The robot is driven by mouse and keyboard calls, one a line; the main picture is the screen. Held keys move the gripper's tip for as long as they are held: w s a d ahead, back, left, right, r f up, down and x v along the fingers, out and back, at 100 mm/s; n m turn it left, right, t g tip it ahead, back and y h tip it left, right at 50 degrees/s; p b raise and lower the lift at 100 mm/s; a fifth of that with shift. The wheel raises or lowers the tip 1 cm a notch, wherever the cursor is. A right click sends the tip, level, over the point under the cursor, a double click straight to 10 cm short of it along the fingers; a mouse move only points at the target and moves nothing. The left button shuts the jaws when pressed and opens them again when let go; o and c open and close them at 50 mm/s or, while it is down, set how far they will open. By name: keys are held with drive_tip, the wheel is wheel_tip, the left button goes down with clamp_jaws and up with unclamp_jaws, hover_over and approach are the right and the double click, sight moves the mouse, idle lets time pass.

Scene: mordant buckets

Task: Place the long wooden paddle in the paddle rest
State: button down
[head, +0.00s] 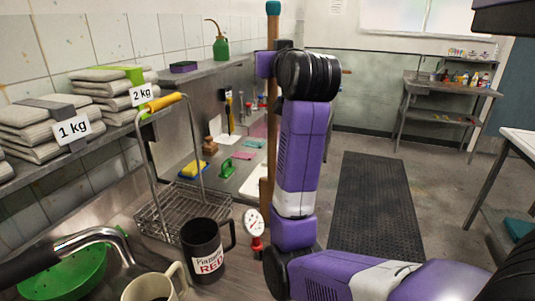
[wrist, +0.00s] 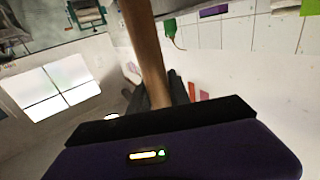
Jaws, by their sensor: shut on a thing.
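The long wooden paddle (head: 273,30) stands nearly upright in the head view, with a teal cap on its top end. Its brown shaft runs down behind my purple arm and shows again lower down, left of the arm; its lower end is hidden. My gripper (head: 268,65) is shut on the shaft a little below the cap, partly hidden behind my wrist. In the wrist view, the wooden shaft (wrist: 146,45) runs from the top edge down between the dark fingers of my gripper (wrist: 165,92). I cannot make out the paddle rest in either view.
A wire basket (head: 180,212) with a yellow handle, a black mug (head: 204,250), a cream mug (head: 152,285) and a dial gauge (head: 254,222) crowd the near counter. Folded cloths (head: 45,125) lie on the left shelf. A dark floor mat (head: 375,205) lies clear to the right.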

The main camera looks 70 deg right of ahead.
sight(270, 146)
wheel_tip(270, 146, down, 24)
idle(0.5)
drive_tip(key=shift+f, duration=0.2)
drive_tip(key=c, duration=1.2)
unclamp_jaws()
drive_tip(key=shift+r, duration=0.2)
drive_tip(key=b+v, duration=0.1)
drive_tip(key=v, duration=1.1)
